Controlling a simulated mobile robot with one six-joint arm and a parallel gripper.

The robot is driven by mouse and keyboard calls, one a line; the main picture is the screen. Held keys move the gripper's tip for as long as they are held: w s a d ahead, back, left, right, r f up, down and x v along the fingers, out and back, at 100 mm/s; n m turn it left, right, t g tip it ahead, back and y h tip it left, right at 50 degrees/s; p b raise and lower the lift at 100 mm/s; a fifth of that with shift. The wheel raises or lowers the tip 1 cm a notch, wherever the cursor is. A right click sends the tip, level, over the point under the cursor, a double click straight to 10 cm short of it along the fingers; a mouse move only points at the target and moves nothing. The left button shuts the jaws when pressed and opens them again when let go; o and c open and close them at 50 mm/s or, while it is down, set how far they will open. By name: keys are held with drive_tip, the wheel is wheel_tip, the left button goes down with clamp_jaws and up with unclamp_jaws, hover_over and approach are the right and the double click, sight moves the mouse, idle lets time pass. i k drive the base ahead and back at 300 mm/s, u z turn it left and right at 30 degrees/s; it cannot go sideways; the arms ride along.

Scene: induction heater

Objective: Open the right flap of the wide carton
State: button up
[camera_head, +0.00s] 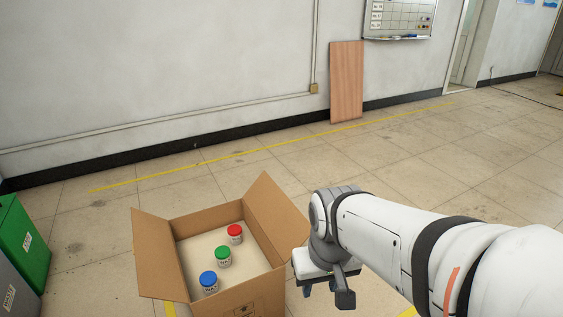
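The wide carton (235,293) stands on the floor at the lower middle, its top open. Its right flap (276,218) stands up from the right rim and leans outward. Its left flap (160,255) is folded outward on the other side. Inside are three white jars, with a red lid (235,231), a green lid (222,252) and a blue lid (208,278). My gripper (325,289) is just right of the carton, pointing down near the right flap's lower outer side. One dark finger shows clearly; its opening and any contact with the flap cannot be made out.
A green bin (24,240) and a grey bin (14,290) stand at the left edge. A wooden board (346,82) leans on the back wall. The floor behind the carton is clear, crossed by a yellow line (270,145).

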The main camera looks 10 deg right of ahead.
sight(286, 227)
drive_tip(key=z, duration=0.1)
drive_tip(key=i, duration=1)
drive_tip(key=z, duration=0.05)
